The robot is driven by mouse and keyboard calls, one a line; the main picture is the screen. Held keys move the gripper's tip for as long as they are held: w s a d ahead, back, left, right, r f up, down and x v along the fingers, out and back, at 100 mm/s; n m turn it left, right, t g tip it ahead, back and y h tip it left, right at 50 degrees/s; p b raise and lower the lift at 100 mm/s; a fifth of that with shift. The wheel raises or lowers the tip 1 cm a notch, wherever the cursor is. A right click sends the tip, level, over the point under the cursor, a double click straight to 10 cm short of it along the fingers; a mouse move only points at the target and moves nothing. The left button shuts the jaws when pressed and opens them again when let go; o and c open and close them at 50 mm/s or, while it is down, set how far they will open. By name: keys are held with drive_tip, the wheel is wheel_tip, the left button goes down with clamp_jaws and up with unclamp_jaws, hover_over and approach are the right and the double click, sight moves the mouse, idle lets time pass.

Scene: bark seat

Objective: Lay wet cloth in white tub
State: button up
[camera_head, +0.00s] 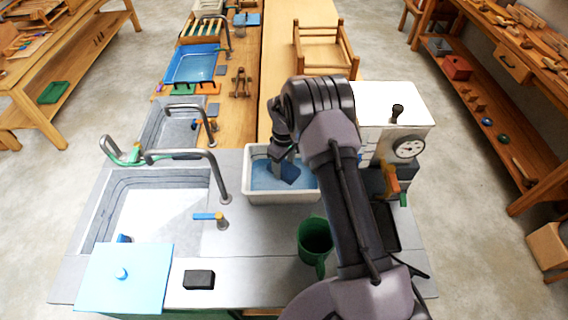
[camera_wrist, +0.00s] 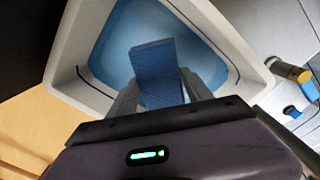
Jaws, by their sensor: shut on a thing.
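The white tub (camera_head: 283,197) stands on the grey counter right of the sink and has a blue inside. In the wrist view the tub's pale rim (camera_wrist: 62,68) surrounds the area below my gripper. The cloth (camera_head: 290,173) is a dark blue piece, and it also shows in the wrist view (camera_wrist: 157,72) as a flat strip between my fingers. My gripper (camera_head: 281,160) is shut on the cloth and holds it over or inside the tub. I cannot tell whether the cloth touches the tub's bottom. My arm hides part of the tub's right side.
A green mug (camera_head: 315,241) stands in front of the tub. A machine with a dial (camera_head: 408,149) is at the right. A faucet (camera_head: 215,175) rises close to the tub's left side, with the sink (camera_head: 150,215) beyond. A light blue board (camera_head: 124,278) lies at the front left.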

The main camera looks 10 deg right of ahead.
drive_tip(key=o, duration=1.4)
